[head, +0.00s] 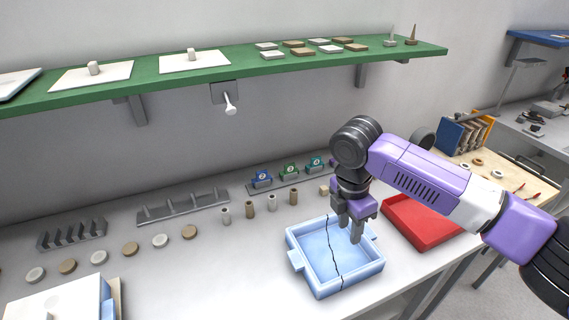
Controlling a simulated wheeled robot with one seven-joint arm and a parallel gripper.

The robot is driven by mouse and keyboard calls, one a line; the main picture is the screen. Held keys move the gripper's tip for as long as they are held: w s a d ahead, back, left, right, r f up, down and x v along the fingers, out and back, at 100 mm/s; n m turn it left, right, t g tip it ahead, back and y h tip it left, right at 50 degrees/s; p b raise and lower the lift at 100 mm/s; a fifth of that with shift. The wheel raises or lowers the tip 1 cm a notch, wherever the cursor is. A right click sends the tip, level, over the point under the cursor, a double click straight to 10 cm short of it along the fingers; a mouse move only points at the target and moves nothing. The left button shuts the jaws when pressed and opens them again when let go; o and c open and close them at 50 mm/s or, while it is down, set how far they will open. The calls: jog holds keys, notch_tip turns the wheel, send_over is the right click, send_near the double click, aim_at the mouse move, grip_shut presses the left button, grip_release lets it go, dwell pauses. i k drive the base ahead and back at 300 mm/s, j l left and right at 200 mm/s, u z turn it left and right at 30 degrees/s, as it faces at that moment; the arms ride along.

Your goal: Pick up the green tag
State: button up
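The green tag (290,171) stands on a grey rack (278,184) at the back of the worktop, against the wall. A blue tag (261,178) is to its left and a teal tag (316,163) to its right. A purple piece (334,161) shows farther right, partly hidden by my arm. My gripper (348,232) points down over the light blue tray (309,274), in front and to the right of the green tag. Its two fingers are apart, with nothing visible between them.
The blue tray has a dark crack-like line. A red tray (402,227) lies to its right. Several small cylinders (250,209) stand between the rack and blue tray. A green shelf (215,77) overhangs the back of the worktop. The front middle worktop is clear.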

aim_at(289, 168)
jog(key=i+j, duration=0.2)
jog(key=i, duration=0.2)
jog(key=i+j, duration=0.15)
jog(key=i, duration=0.2)
jog(key=i+j, duration=0.2)
jog(key=i, duration=0.2)
